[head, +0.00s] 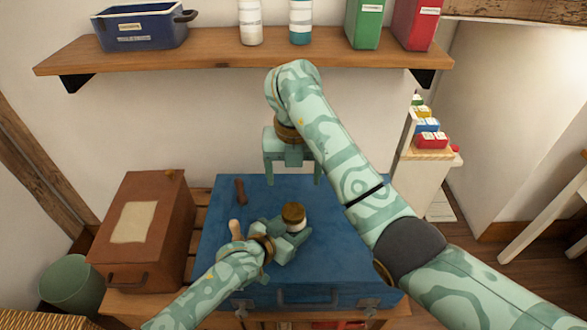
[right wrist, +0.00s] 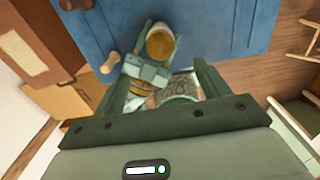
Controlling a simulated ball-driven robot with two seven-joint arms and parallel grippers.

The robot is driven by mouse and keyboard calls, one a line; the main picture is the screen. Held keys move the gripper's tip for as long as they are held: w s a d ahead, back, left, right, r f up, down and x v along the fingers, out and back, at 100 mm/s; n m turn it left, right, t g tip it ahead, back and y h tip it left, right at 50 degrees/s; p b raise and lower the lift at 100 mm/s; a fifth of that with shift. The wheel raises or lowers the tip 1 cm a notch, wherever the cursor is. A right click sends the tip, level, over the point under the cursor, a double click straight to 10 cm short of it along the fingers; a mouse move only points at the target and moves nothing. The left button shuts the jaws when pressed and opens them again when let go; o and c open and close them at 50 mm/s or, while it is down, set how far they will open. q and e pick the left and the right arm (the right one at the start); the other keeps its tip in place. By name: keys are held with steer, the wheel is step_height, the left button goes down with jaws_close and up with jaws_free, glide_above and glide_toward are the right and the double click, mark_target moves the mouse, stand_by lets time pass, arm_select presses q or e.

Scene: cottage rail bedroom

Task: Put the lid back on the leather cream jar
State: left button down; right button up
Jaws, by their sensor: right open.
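The leather cream jar (head: 297,224) is small and white with a brown-gold round top, and stands on the blue case. From these views I cannot tell whether that top is the lid or cream. In the right wrist view the jar's round top (right wrist: 161,42) lies between the fingers of my left gripper (head: 288,232), which appears shut on the jar. My right gripper (head: 292,178) points down, open and empty, above the back of the case. No separate lid can be made out for certain.
On the blue case (head: 335,205) lie a dark brown piece (head: 240,191) and a pale wooden piece (head: 236,230). A brown case (head: 165,245) stands at left. A wall shelf (head: 230,55) with a blue bin, bottles and boxes runs above. The case's right part is clear.

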steer(key=shift+r, duration=0.6)
arm_select(q)
steer(key=shift+c, duration=2.2)
jaws_free()
steer(key=shift+r, duration=0.1)
